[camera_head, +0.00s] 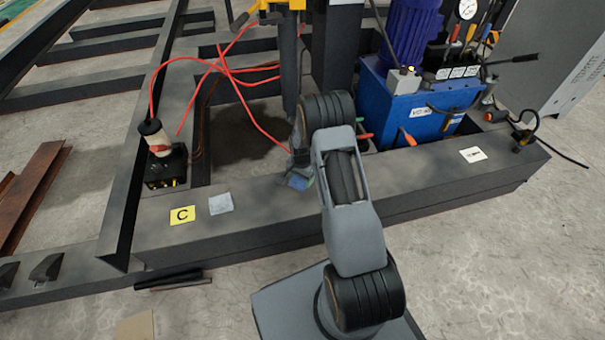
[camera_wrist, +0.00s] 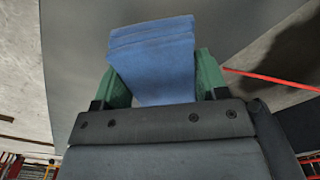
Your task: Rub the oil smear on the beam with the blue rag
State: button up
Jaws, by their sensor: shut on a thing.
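My gripper (camera_head: 301,174) is over the dark grey beam (camera_head: 405,182), near the middle of its length. In the wrist view its two green fingers (camera_wrist: 157,66) are shut on the folded blue rag (camera_wrist: 150,38). The rag sticks out past the fingertips toward the grey beam surface (camera_wrist: 75,50). In the head view the rag (camera_head: 298,183) is a small blue patch at the beam top. I cannot tell whether it touches the beam. I cannot make out the oil smear; the rag, gripper and arm cover part of the beam.
A yellow card marked C (camera_head: 183,215) and a pale grey square (camera_head: 220,204) lie on the beam to the left. A white label (camera_head: 472,154) lies to the right. Behind stand a blue hydraulic unit (camera_head: 400,115), red hoses (camera_head: 240,92) and a bottle-topped device (camera_head: 160,150).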

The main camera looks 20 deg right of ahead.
jog(key=shift+r+p, duration=1.1)
jog(key=shift+r, duration=0.85)
